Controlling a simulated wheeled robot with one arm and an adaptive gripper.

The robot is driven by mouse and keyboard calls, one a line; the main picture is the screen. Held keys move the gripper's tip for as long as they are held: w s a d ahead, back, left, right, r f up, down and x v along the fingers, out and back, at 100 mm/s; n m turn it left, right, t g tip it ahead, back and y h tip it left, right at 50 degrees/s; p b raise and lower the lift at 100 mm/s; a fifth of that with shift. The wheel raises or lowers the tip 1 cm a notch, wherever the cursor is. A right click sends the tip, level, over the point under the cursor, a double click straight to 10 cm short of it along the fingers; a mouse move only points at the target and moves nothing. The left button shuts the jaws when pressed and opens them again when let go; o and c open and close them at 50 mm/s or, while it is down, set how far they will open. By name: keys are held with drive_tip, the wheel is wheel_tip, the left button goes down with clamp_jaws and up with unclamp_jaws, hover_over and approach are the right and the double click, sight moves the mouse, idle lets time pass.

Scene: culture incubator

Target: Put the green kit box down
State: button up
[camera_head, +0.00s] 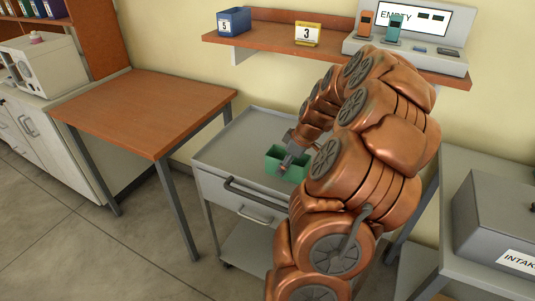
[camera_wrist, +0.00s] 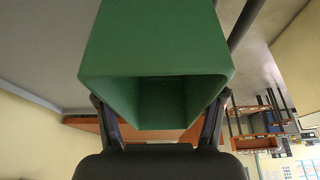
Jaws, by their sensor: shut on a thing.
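The green kit box (camera_head: 298,173) is at the grey trolley's top (camera_head: 235,145), near its right part. It also fills the upper middle of the wrist view (camera_wrist: 155,45), with its hollow open side facing the camera. My gripper (camera_head: 288,158) is shut on the box. In the wrist view its dark fingers (camera_wrist: 157,108) sit at either side of the box. I cannot tell whether the box touches the trolley's surface. My copper arm hides the trolley's right side.
A wooden table (camera_head: 150,105) stands left of the trolley. A wall shelf (camera_head: 270,42) behind holds a blue bin marked 5 (camera_head: 234,22), a yellow-white bin marked 3 (camera_head: 307,35) and a device (camera_head: 410,45). A grey intake box (camera_head: 495,225) is at right. The trolley's left top is clear.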

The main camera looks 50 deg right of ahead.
drive_tip(key=w+p, duration=0.1)
drive_tip(key=w, duration=0.2)
drive_tip(key=w+p, duration=0.1)
drive_tip(key=w, duration=0.3)
drive_tip(key=w+f+p, duration=0.1)
drive_tip(key=w, duration=0.3)
drive_tip(key=shift+d, duration=0.4)
wheel_tip(320, 180, down, 3)
drive_tip(key=shift+f+p, duration=0.1)
drive_tip(key=shift+p, duration=0.9)
drive_tip(key=shift+f, duration=0.2)
drive_tip(key=shift+f, duration=0.1)
drive_tip(key=o, duration=1.8)
